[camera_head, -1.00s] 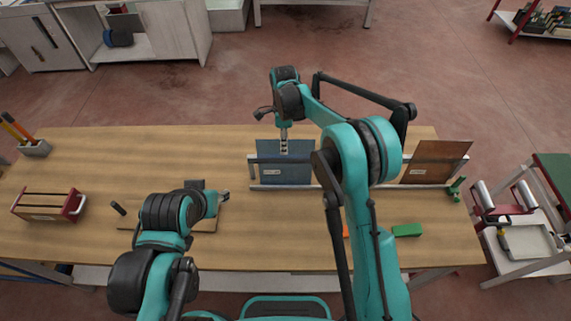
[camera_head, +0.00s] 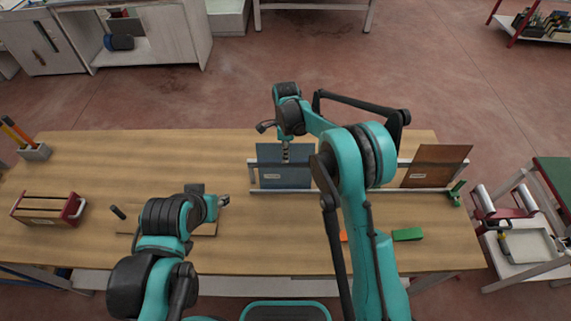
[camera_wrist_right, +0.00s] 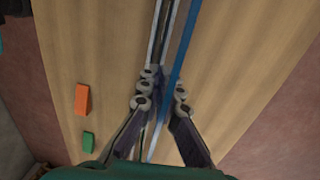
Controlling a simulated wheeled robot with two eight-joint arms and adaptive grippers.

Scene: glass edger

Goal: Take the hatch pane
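A blue pane (camera_head: 270,176) with a small pale label stands upright in a long rack (camera_head: 330,190) on the table. A brown pane (camera_head: 432,167), also labelled, stands at the rack's right end; I cannot read either label. My right gripper (camera_head: 285,158) points down at the blue pane's top edge. In the right wrist view, the gripper's (camera_wrist_right: 161,98) fingers are apart, with the blue pane's edge (camera_wrist_right: 178,70) between them; a gap shows on the left side. My left gripper (camera_head: 223,200) is low over a board at the left, its fingers too small to judge.
A red-ended wooden box (camera_head: 45,208) and a pencil holder (camera_head: 36,151) are at the table's left. A green block (camera_head: 407,234) and an orange block (camera_head: 343,236) lie in front of the rack. The table's back left is clear.

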